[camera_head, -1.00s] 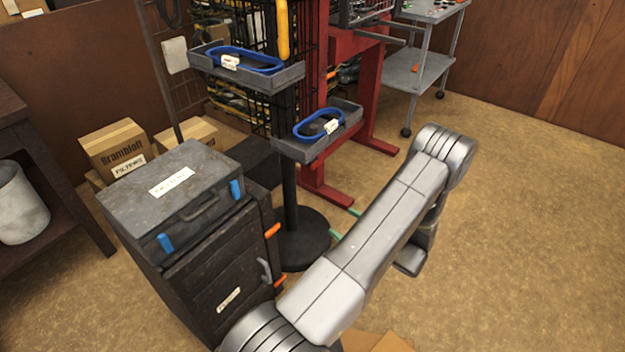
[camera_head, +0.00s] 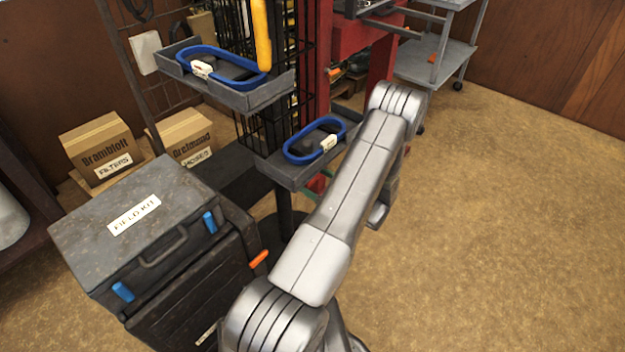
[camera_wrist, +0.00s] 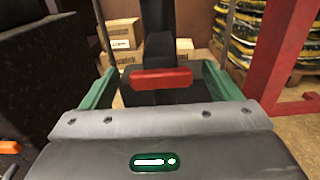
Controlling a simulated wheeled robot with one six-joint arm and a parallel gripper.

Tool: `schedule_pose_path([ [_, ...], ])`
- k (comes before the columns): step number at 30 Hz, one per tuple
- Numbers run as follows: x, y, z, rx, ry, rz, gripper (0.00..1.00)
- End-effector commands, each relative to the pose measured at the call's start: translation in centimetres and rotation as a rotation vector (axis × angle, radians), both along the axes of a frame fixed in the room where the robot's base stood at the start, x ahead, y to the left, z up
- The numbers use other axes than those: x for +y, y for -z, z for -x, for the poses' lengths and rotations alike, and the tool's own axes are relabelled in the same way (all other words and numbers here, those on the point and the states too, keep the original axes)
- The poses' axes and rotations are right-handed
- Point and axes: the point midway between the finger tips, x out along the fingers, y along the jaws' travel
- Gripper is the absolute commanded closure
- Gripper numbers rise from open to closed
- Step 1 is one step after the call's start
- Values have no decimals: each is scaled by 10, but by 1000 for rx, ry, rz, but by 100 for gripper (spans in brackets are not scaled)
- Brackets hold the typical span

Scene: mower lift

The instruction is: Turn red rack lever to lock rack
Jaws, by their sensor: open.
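A red bar, which looks like the red rack lever (camera_wrist: 161,79), lies level across the middle of the wrist view, in front of a dark upright post (camera_wrist: 158,50). My gripper (camera_wrist: 161,68) is open, with one green finger on each side of the bar. Gaps show between the bar's ends and both fingers in the picture; I cannot tell how far ahead the bar is. In the head view my arm hides most of the gripper; a bit of green and red shows beside the arm, below the lower tray.
Two grey trays with blue loops, the upper (camera_head: 263,96) and lower (camera_head: 288,170), stand beside my arm. A grey field kit case (camera_head: 90,235) sits on a dark cabinet at left. Cardboard boxes (camera_head: 97,143) and a red frame (camera_head: 350,40) stand behind. The floor at right is clear.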

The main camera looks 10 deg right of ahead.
Motion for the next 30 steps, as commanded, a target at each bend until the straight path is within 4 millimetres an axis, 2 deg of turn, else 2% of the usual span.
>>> schedule_pose_path([
  [6,10,0,-12,1,0,0,16],
  [14,10,0,-14,1,1,-1,16],
  [17,10,0,-13,1,1,-1,32],
  [21,10,0,-13,0,1,0,60],
  [30,10,2,-13,-16,0,20,61],
])
